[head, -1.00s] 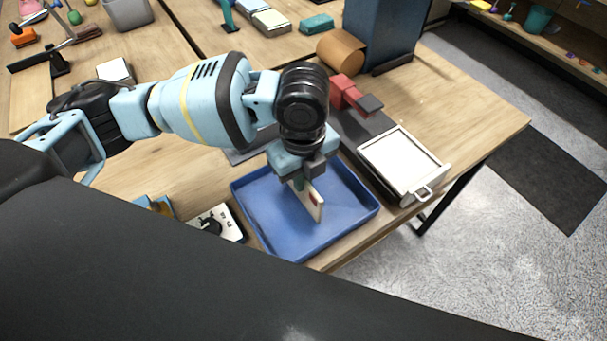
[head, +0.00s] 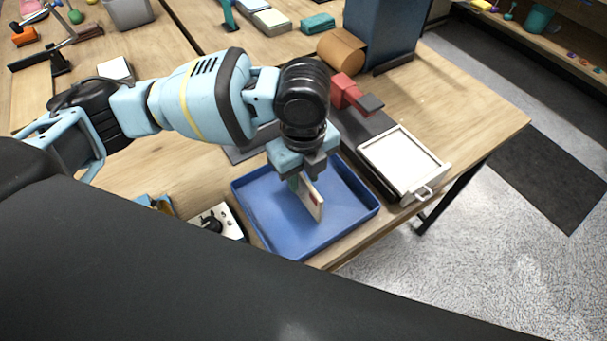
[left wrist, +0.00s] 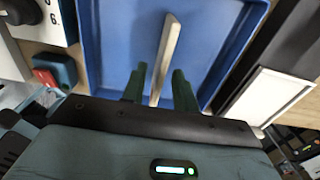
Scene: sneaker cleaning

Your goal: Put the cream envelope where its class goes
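The cream envelope (head: 313,201), with a red mark on its face, stands on edge in the blue tray (head: 262,205). My left gripper (head: 303,180) is above it, pointing down. In the left wrist view the envelope (left wrist: 166,50) shows as a thin pale edge between the two dark green fingers (left wrist: 160,80). A gap shows on each side, so the gripper is open around it. Whether its lower edge touches the tray floor is hard to tell. My right gripper is not in view.
A white-topped box with a handle (head: 402,160) stands right of the tray. A white panel with a black knob (head: 216,222) is at its left. A red and grey object (head: 350,93) and a brown roll (head: 341,52) are behind. Bare wood lies at the right (head: 470,110).

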